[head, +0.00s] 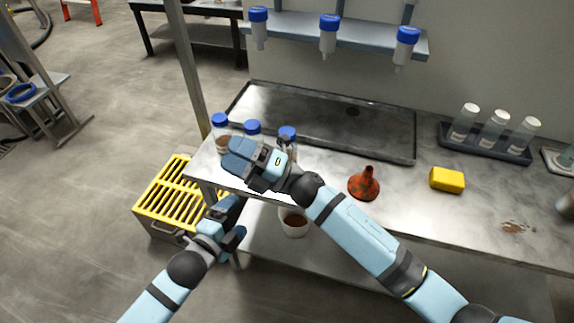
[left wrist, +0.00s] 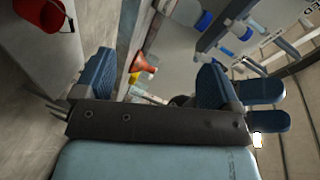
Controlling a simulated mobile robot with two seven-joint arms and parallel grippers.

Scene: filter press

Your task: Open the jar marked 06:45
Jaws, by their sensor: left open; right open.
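Three jars with blue lids stand at the left end of the steel counter: a left jar (head: 222,141) with brown contents, a middle jar (head: 252,127) and a right jar (head: 288,133). My right gripper (head: 240,156) is in front of the jars and partly hides the middle and right ones; it is open, and I see nothing held in it. I cannot read a time on any jar, so I cannot tell which is 06:45. My left gripper (head: 237,222) is open and empty, lower, off the counter's front left edge. Its spread fingers show in the left wrist view (left wrist: 153,80).
An orange funnel (head: 364,184) and yellow sponge (head: 447,179) lie on the counter (head: 320,180). A black-rimmed tray (head: 300,110) is behind. A yellow slatted crate (head: 165,200) stands left. Blue-capped tubes hang from a shelf (head: 375,38).

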